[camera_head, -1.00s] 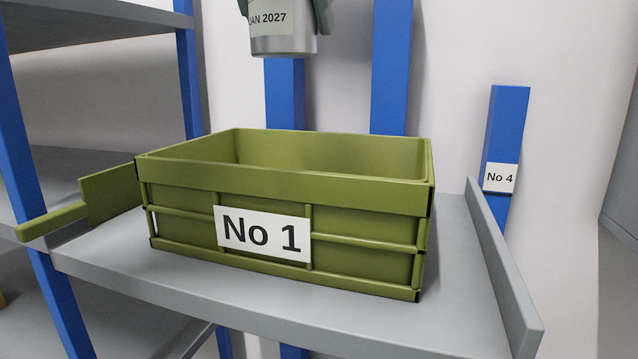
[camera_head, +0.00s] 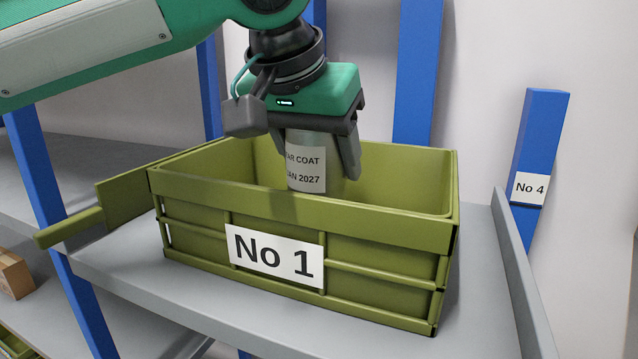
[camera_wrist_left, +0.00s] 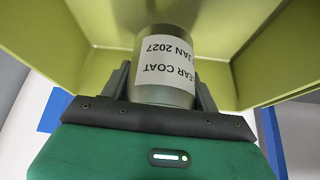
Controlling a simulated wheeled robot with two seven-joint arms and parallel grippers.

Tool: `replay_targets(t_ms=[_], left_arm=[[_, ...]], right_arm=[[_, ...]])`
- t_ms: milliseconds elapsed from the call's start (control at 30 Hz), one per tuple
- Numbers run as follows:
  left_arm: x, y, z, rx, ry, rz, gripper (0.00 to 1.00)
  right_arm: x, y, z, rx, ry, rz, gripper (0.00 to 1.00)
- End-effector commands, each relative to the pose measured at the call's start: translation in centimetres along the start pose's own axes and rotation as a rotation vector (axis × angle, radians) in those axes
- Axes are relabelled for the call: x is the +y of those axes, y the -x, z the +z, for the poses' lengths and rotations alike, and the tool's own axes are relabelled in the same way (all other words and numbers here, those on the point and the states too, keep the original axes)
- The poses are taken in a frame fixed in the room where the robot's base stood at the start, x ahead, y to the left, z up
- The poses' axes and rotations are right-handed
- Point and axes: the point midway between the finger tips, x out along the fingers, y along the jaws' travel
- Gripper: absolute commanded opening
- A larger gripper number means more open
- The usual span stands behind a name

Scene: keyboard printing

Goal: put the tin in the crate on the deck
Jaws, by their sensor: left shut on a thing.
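The tin (camera_head: 330,178) is a silver-grey can with a white label that reads in part "COAT" and "JAN 2027". My left gripper (camera_head: 318,165) comes down from above and is shut on it. The tin is upright, its lower part inside the green crate (camera_head: 300,205) marked "No 1". The front wall hides its bottom, so I cannot tell whether it touches the floor. In the left wrist view the tin (camera_wrist_left: 166,68) sits between the fingers, with the crate's green walls (camera_wrist_left: 240,25) around it. The crate stands on the grey deck (camera_head: 210,295). My right gripper is not in view.
A raised grey edge (camera_head: 522,270) bounds the deck on the right. A blue post labelled "No 4" (camera_head: 540,140) stands beyond it. A green flap with a bar (camera_head: 70,228) sticks out left of the crate. A brown box (camera_head: 14,275) lies on a lower shelf at left.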

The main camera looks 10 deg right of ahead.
Motion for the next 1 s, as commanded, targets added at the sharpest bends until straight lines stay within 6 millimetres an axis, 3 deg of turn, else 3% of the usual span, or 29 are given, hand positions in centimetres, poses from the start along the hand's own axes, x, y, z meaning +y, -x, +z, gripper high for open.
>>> replay_targets(t_ms=[500,867,900,1000], left_arm=[[0.0,-4.7,2.7,0.001,0.0,-0.001,0.2],[0.0,-5.2,2.9,0.001,0.001,0.0,0.2],[0.0,-5.2,2.9,0.001,0.001,0.0,0.67],[0.0,-5.1,2.9,0.001,0.001,0.0,0.83]], right_arm=[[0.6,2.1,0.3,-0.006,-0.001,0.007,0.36],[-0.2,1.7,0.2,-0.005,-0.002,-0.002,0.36],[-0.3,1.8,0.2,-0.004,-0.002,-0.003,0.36],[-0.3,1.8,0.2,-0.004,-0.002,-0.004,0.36]])
